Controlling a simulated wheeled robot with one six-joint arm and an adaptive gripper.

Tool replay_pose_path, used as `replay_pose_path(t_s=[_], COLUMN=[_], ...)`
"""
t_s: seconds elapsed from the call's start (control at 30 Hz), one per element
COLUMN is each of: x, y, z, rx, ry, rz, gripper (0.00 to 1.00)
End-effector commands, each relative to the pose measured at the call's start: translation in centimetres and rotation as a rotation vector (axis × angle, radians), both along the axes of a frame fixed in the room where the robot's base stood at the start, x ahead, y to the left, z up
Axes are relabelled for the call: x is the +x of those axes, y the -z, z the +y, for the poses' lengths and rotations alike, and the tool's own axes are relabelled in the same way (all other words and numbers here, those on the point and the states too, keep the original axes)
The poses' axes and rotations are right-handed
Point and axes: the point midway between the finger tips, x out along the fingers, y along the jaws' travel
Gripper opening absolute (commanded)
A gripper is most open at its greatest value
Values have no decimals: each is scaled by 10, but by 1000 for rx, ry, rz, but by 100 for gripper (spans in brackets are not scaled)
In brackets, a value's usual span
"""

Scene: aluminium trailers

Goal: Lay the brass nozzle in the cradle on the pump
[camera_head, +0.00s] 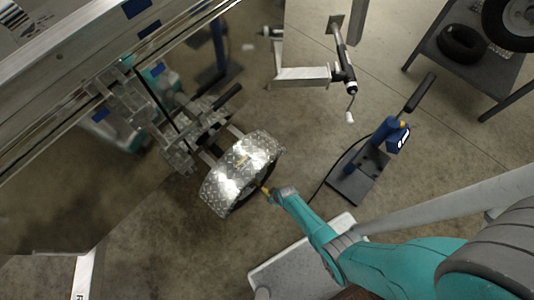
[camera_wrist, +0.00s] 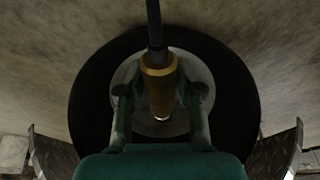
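The brass nozzle (camera_wrist: 158,75) shows in the middle of the wrist view, with a black hose running up from it. It also shows in the head view (camera_head: 265,189) as a small yellow spot at the trailer wheel. My gripper (camera_wrist: 161,93) points at the wheel, one finger on each side of the nozzle. Gaps show between the fingers and the nozzle, so it looks open; contact is hard to judge in the dim light. The blue pump (camera_head: 387,131) stands on a dark base (camera_head: 358,180) to the right. Its cradle is too small to make out clearly.
The wheel's black tyre (camera_wrist: 92,92) lies behind the nozzle, under a tread-plate fender (camera_head: 240,172). A thin black hose (camera_head: 330,172) runs from the pump towards my arm. A metal trailer tongue (camera_head: 302,76) and a tyre shelf (camera_head: 475,60) stand beyond. Open floor lies between wheel and pump.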

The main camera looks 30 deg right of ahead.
Motion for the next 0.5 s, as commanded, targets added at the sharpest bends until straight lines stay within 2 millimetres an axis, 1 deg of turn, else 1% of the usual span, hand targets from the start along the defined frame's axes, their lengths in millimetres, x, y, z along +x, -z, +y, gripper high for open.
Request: replay_pose_path(t_s=[0.03,0.1,0.5], x=[0,0,-1], y=[0,0,0], z=[0,0,0], rx=[0,0,0], ry=[0,0,0], rz=[0,0,0], gripper=[15,0,0])
